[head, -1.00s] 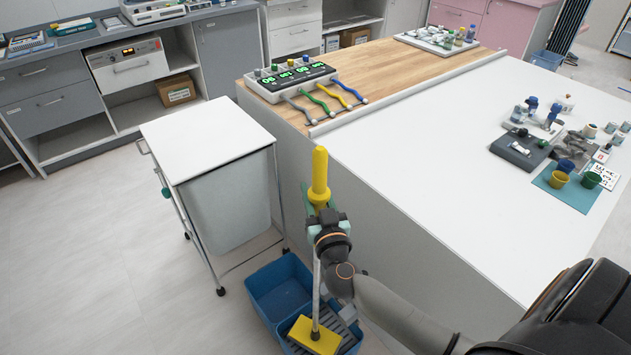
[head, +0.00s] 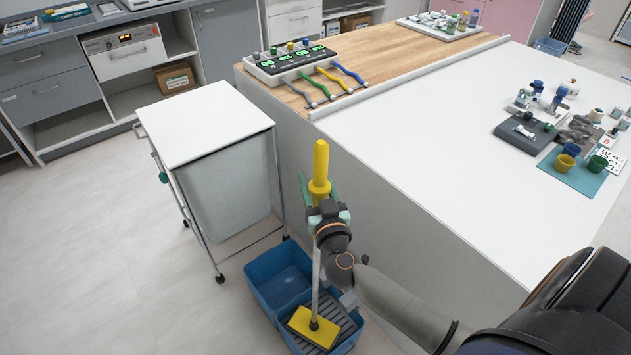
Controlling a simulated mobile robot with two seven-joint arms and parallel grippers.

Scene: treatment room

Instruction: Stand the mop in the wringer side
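The mop has a yellow grip (head: 320,165), a grey pole (head: 315,285) and a yellow head (head: 314,327). It stands nearly upright, its head on the grey slatted wringer side (head: 335,311) of the blue bucket (head: 279,283). My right gripper (head: 322,196) is at the lower end of the yellow grip. Its green-tipped fingers are spread on either side of the grip and look open. The gripper hides where the grip joins the pole. My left gripper is not in view.
A white-topped trolley (head: 203,128) stands on the floor left of the bucket. The large white-topped counter (head: 430,150) rises close to the right. It carries a device with coloured leads (head: 295,62) and several small cups and bottles. The floor at left is clear.

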